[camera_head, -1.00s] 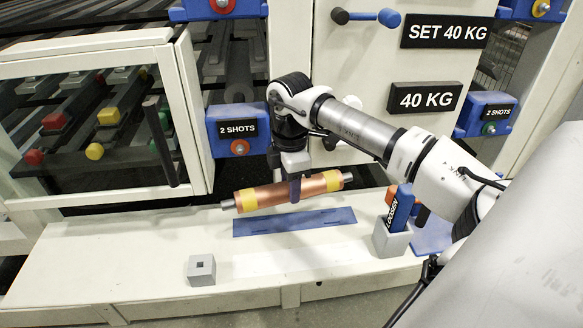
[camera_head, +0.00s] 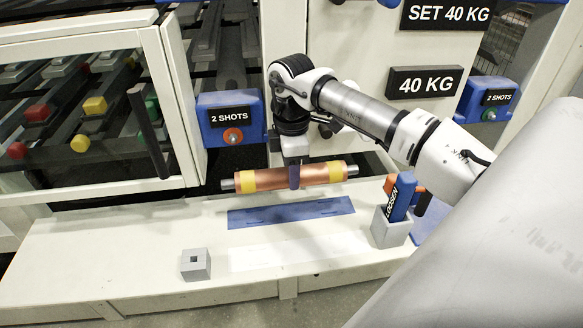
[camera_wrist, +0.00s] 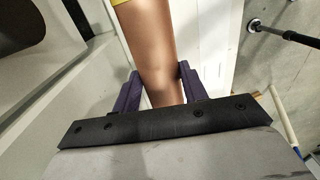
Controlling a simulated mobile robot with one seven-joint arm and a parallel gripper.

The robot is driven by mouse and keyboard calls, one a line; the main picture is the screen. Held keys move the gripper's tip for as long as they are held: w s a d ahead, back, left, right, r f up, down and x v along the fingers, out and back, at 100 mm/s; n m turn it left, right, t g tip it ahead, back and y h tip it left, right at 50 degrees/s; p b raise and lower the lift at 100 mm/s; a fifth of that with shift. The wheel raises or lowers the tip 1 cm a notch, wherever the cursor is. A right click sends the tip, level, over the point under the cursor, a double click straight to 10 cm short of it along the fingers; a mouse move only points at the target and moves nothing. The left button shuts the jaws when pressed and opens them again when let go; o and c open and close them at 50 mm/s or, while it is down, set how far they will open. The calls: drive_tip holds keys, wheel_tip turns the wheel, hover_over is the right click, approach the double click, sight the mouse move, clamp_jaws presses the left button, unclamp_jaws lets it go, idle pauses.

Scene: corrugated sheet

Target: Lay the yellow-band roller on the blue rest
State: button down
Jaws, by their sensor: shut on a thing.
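The yellow-band roller (camera_head: 268,180) is a copper cylinder with a yellow band near each end and grey shaft ends. My gripper (camera_head: 294,178) is shut on it near its middle and holds it nearly level in the air. In the wrist view the roller (camera_wrist: 150,45) runs between the two purple fingers of my gripper (camera_wrist: 160,88), with part of one yellow band at the top edge. The blue rest (camera_head: 290,212) is a flat blue strip on the white bench, below and in front of the roller. The roller appears apart from it.
A grey block with a square hole (camera_head: 196,265) stands at the front left of the white bench (camera_head: 120,260). A grey holder (camera_head: 391,228) with a blue tool (camera_head: 400,197) stands right of the rest. The white machine front with a blue "2 SHOTS" box (camera_head: 230,118) rises behind.

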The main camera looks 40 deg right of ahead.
drive_tip(key=shift+f+b, duration=3.35)
drive_tip(key=shift+f, duration=0.95)
drive_tip(key=c, duration=0.7)
unclamp_jaws()
wheel_tip(320, 180, up, 14)
drive_tip(key=p, duration=0.8)
drive_tip(key=shift+w+d, duration=0.1)
drive_tip(key=shift+f, duration=0.1)
